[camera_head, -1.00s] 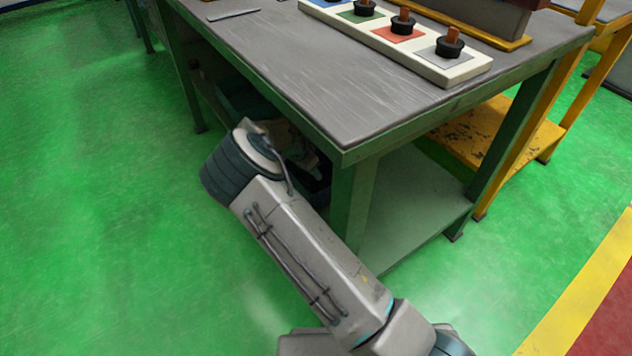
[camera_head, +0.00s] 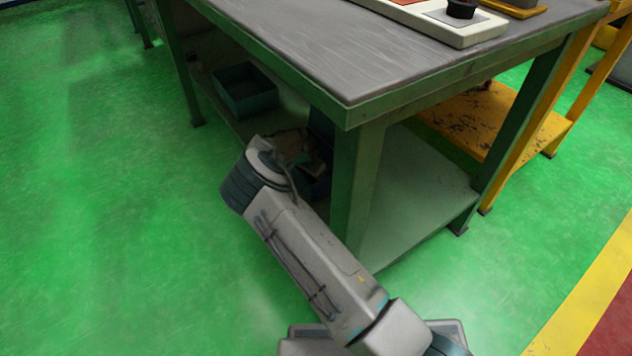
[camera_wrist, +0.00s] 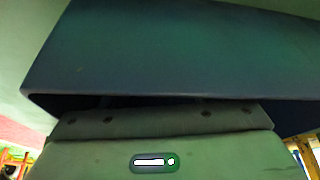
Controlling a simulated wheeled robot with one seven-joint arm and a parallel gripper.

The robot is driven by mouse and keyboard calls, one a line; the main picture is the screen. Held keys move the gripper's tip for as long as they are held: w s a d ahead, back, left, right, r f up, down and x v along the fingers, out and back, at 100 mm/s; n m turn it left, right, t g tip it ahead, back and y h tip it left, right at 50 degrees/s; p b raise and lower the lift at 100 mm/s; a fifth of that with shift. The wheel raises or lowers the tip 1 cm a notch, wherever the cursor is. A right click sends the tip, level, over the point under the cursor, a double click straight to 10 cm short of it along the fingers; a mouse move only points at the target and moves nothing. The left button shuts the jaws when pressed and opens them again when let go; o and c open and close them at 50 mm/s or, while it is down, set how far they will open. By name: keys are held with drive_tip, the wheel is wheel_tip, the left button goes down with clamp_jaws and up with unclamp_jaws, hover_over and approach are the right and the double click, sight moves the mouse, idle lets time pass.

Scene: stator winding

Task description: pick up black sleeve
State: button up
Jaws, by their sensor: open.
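A black round piece (camera_head: 462,8), which may be the black sleeve, sits on a grey square at the near end of a pale board (camera_head: 462,34). The top edge of the head view cuts it off. The board lies on the grey table top. My arm is bent beside the near table corner, low and apart from the board. My gripper's fingers show in neither view. The wrist view shows no black sleeve; a large dark teal surface and a grey housing with a lit label fill most of it.
The grey worktable (camera_head: 310,50) has green legs and a lower shelf. A dark teal bin (camera_head: 246,92) and some clutter stand on that shelf, close to my arm. A yellow stand (camera_head: 480,125) is at the right. The green floor at left is clear.

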drive_tip(key=c, duration=1.1)
drive_tip(key=shift+o, duration=0.2)
